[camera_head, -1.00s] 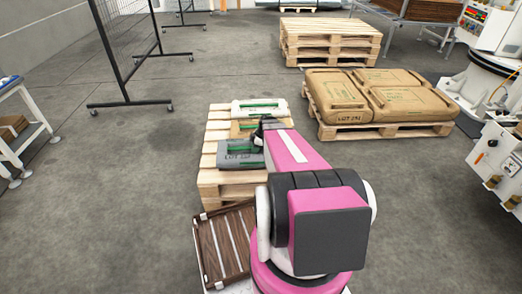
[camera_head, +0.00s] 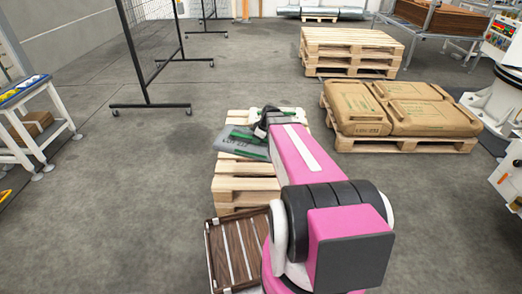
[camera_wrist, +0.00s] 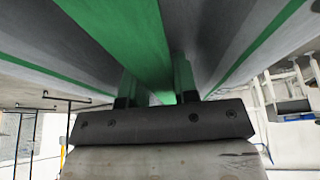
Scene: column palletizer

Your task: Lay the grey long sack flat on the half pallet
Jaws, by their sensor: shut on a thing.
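The grey long sack (camera_head: 243,142) has green bands and dark printing. My gripper (camera_head: 268,118) is shut on it; the arm partly hides the grip. The sack is tilted above a narrow pale wooden pallet stack (camera_head: 245,183). In the wrist view the sack (camera_wrist: 215,35) fills the top, with a green band (camera_wrist: 130,30) across the jaws. My gripper also shows there (camera_wrist: 155,95), gripping from below in the picture. The pallet's near boards are bare. A small dark brown slatted platform (camera_head: 232,250) lies in front; I cannot tell which is the half pallet.
A pallet of brown sacks (camera_head: 400,108) stands to the right, with a pallet stack (camera_head: 352,48) behind. A black mesh fence (camera_head: 150,35) stands to the left. Open floor lies left of the pallet.

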